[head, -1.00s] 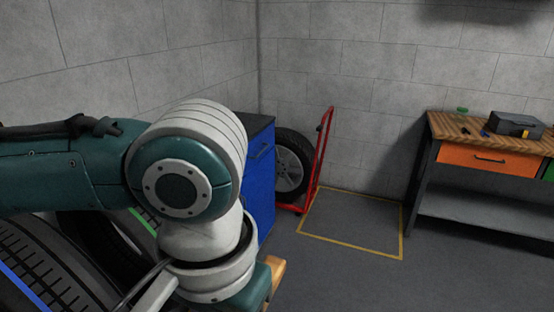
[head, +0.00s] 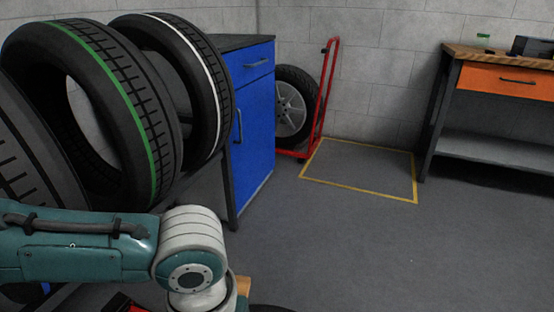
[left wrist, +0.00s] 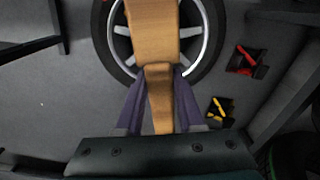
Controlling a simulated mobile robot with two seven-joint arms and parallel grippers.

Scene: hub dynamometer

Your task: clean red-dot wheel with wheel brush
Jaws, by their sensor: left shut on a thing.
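My left gripper (left wrist: 160,80) is shut on the wooden handle of the wheel brush (left wrist: 152,22) in the left wrist view. The brush reaches up out of the frame, so its bristles are hidden. Behind it is a wheel (left wrist: 204,40) with a dark tyre and silver spokes, partly covered by the brush. A small red mark shows at the top left of this wheel; I cannot tell if it is the red dot. In the head view a bit of the tan brush (head: 243,285) shows beside my left arm, whose gripper is out of frame. My right gripper is not in view.
Tyres with a green stripe (head: 140,115) and a white stripe (head: 208,75) stand at left. A blue cabinet (head: 252,130), a red hand truck (head: 322,100) with a wheel (head: 292,108) and a workbench (head: 505,80) stand behind. The floor at centre right is clear.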

